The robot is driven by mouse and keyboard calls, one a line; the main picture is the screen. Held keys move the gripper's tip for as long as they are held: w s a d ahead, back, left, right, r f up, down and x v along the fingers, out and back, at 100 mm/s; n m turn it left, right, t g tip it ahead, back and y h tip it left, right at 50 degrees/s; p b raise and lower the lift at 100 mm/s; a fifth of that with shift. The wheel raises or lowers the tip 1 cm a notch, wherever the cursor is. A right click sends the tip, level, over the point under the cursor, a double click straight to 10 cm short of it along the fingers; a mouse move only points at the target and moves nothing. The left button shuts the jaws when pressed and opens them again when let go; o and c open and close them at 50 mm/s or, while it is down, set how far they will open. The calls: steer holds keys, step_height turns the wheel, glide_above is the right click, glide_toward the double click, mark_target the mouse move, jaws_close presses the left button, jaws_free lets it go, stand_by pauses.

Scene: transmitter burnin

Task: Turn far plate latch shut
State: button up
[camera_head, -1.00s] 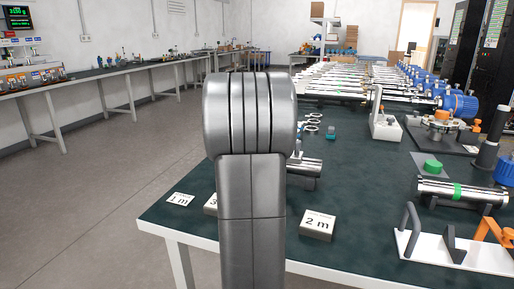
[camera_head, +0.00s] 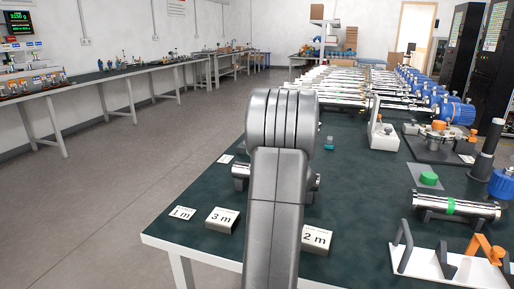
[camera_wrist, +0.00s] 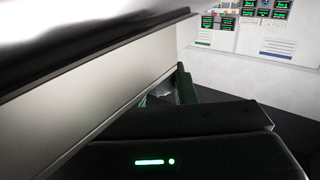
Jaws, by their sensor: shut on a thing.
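A white plate (camera_head: 432,262) at the front right of the table carries dark uprights and an orange latch-like part (camera_head: 484,248). Farther back, a dark fixture (camera_head: 438,143) has an orange part (camera_head: 439,125) on top. I cannot tell which one is the far plate latch. My arm hides my gripper in the head view. In the wrist view my gripper (camera_wrist: 182,88) shows dark, with a green light on its body. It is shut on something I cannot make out. A large pale and silvery surface fills the upper left there.
The dark green table (camera_head: 365,210) holds blocks marked 3 m (camera_head: 222,219) and 2 m (camera_head: 317,239), and a 1 m card (camera_head: 182,213). A metal cylinder (camera_head: 456,206) with a green band lies behind the white plate. A green knob (camera_head: 429,178) stands nearby. Floor is free at left.

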steer(key=shift+n, duration=0.3)
steer(key=o, duration=1)
steer(key=shift+c, duration=0.2)
steer(key=p+v, duration=0.1)
steer(key=v, duration=1.2)
steer(key=shift+s+d+p, duration=0.25)
steer(key=shift+d+p, duration=0.1)
steer(key=shift+d, duration=0.05)
